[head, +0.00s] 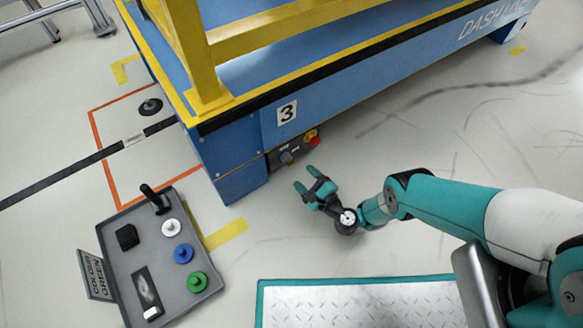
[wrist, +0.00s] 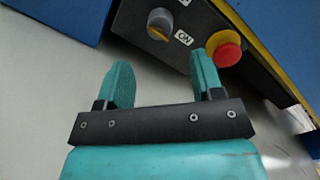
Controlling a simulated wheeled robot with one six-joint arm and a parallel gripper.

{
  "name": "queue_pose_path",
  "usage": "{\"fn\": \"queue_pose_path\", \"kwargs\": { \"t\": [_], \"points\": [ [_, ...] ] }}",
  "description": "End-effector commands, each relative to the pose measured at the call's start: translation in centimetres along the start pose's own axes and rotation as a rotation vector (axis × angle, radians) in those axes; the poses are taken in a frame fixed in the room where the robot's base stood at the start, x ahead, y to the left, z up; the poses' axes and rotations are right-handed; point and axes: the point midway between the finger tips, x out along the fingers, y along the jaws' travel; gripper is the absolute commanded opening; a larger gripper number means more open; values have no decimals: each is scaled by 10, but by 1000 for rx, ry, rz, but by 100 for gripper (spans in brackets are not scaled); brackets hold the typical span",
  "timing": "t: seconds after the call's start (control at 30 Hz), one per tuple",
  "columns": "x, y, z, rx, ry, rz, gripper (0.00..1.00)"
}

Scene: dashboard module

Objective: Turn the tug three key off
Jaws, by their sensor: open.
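The blue tug (head: 240,135) with a yellow frame carries a "3" label (head: 287,112). A dark control panel (head: 278,159) sits low on its side. In the wrist view the panel holds a round grey key switch (wrist: 160,23) beside an "ON" label (wrist: 183,37). A red button on a yellow ring (wrist: 226,50) is to its right. My gripper (head: 307,184) is open and empty just in front of the panel. In the wrist view my gripper (wrist: 160,80) has its fingers spread, with the key switch beyond them and not touching.
A metal plate with a teal rim (head: 265,300) lies in front. An orange floor outline (head: 105,165) runs beside the tug.

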Motion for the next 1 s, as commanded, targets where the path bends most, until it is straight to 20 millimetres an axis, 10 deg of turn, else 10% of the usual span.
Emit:
{"fn": "queue_pose_path", "kwargs": {
  "t": [0.4,0.83,1.0],
  "points": [
    [65,2,-4,-1,1,-2,61],
    [74,-2,-1,0,3,-2,61],
    [74,-2,-2,0,3,-2,22]
  ]
}}
